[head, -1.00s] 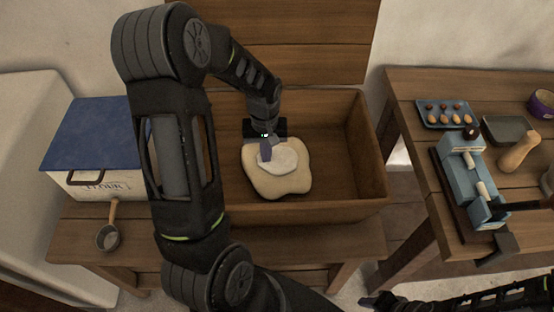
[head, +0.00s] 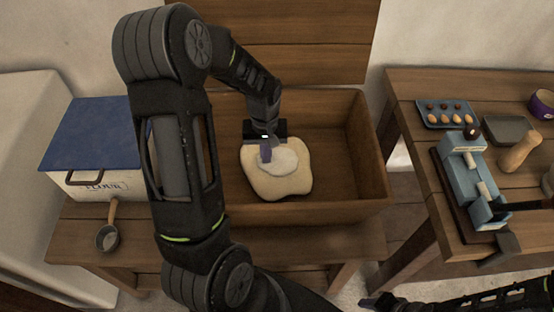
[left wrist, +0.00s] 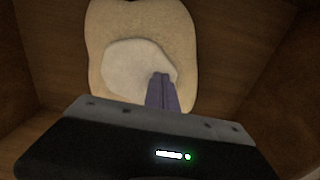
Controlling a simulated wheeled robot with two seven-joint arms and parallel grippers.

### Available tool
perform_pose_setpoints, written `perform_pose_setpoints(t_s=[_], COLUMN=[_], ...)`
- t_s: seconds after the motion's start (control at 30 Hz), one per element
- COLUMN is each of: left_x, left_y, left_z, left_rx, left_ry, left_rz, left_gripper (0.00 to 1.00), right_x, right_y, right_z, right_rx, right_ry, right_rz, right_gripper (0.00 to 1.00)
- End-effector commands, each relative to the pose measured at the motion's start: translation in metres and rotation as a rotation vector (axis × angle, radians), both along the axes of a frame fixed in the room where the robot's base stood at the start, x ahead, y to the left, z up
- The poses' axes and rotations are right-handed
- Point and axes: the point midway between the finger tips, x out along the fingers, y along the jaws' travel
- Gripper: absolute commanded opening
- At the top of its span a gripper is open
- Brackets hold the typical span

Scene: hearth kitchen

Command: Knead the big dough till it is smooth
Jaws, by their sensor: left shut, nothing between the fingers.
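The big dough (head: 270,187) lies flat in the wooden trough, pale tan with a whiter, smooth-edged round patch on top. My left gripper (head: 265,154) points down over the dough's back part, its purple fingers shut and empty at the edge of the pale patch. In the left wrist view the fingers (left wrist: 161,92) overlap the pale patch of the dough (left wrist: 188,45); I cannot tell how deep they press.
The wooden trough (head: 345,185) has walls around the dough and free floor at its right. A flour box (head: 95,150) and a small scoop (head: 108,237) are at the left. The right table (head: 420,95) holds an egg tray (head: 447,114), a blue device (head: 470,180) and a wooden pin (head: 519,152).

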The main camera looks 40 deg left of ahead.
Motion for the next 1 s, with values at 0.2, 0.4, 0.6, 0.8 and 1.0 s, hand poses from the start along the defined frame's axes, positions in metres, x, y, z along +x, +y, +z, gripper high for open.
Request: perform_pose_setpoints(t_s=[0.2,0.4,0.6,0.8,1.0], left_x=[0.000,0.000,0.000,0.000,0.000], left_y=[0.000,0.000,0.000,0.000,0.000], left_z=[0.014,0.031,0.033,0.032,0.032], left_rx=[0.001,0.001,0.000,0.000,0.000], left_ry=[-0.001,-0.001,0.000,0.000,0.000], left_rz=[0.000,0.000,0.000,0.000,0.000], left_gripper=[0.00,0.00,0.00,0.00,0.00], right_x=[0.000,0.000,0.000,0.000,0.000], right_y=[0.000,0.000,0.000,0.000,0.000], right_z=[0.011,0.024,0.024,0.024,0.024], right_rx=[0.000,0.000,0.000,0.000,0.000], right_ry=[0.000,0.000,0.000,0.000,0.000], right_rz=[0.000,0.000,0.000,0.000,0.000], right_gripper=[0.36,0.36,0.36,0.36,0.36])
